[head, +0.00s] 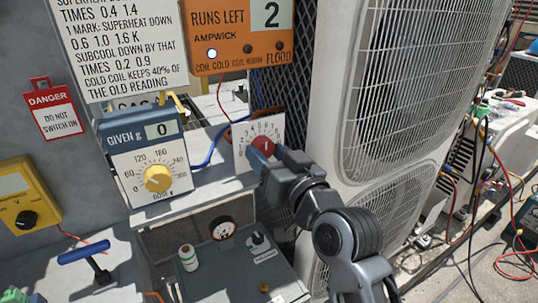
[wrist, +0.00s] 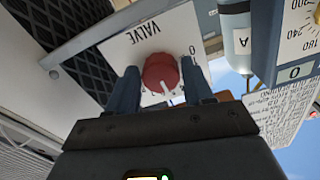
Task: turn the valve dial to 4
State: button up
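The valve dial is a round red knob (head: 263,147) on a white numbered plate (head: 241,155). In the wrist view the red knob (wrist: 160,73) shows a pale pointer mark, and the plate (wrist: 150,35) reads VALVE upside down, with a 0 at its right. My gripper (head: 262,160) is in front of the plate. In the wrist view its two blue fingers (wrist: 163,88) are apart, one on each side of the knob. I cannot tell whether they touch it. The fingers hide part of the scale, so the pointed-to number is not readable.
A blue dosing box (head: 120,160) with a yellow knob stands left of the plate, reading 0. An orange sign (head: 230,45) above reads RUNS LEFT 2. A large condenser unit (head: 345,160) stands close on the right. A bottle (head: 188,258) and gauge (head: 224,229) sit below.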

jog(key=c, duration=0.7)
jog(key=shift+d+f+n+b, duration=0.1)
jog(key=shift+f+n+b, duration=0.15)
jog(key=shift+n+b, duration=1.15)
jog(key=shift+b, duration=0.2)
jog(key=shift+r+n+b, duration=0.25)
jog(key=shift+n+b, duration=0.05)
jog(key=shift+n, duration=0.3)
jog(key=o, duration=1.1)
